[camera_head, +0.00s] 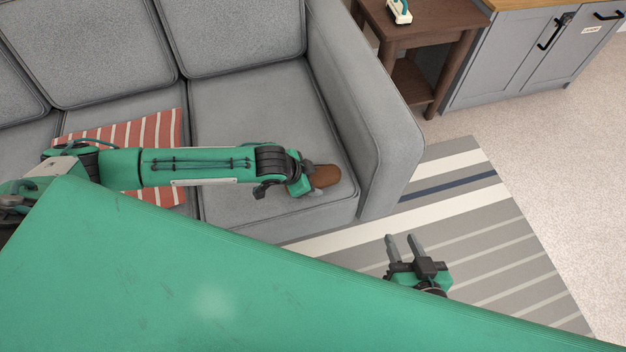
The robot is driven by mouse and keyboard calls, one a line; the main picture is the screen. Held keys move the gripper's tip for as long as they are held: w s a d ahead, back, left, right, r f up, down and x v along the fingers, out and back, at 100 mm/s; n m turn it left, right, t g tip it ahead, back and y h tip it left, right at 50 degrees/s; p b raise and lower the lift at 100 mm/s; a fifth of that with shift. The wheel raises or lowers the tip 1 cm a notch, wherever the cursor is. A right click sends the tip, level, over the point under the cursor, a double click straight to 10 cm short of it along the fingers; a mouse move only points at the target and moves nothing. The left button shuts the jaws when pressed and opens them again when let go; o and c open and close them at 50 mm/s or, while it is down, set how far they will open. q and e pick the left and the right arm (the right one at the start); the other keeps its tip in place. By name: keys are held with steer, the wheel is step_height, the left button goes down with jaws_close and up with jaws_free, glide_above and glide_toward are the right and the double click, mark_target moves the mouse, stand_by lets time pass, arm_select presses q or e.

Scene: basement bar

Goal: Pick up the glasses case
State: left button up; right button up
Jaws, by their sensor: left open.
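The glasses case (327,175) is a small brown rounded object on the right seat cushion of the grey sofa, near the right armrest. My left gripper (315,187) is at the case's left end, with its arm stretched across the sofa from the left. The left gripper is open; its fingers are small here, and I cannot tell whether they touch the case. Part of the case's left end is hidden by the gripper. My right gripper (402,240) is open and empty over the striped rug, away from the sofa.
The grey sofa (240,105) has a raised right armrest (375,130) close to the case. A red striped pillow (165,130) lies under my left arm. A dark wooden side table (430,20) stands beyond the armrest. The striped rug (500,240) is clear at right.

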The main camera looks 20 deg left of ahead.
arm_select(q)
steer(key=c, duration=0.6)
steer(key=shift+c, duration=0.3)
steer(key=shift+r, duration=0.1)
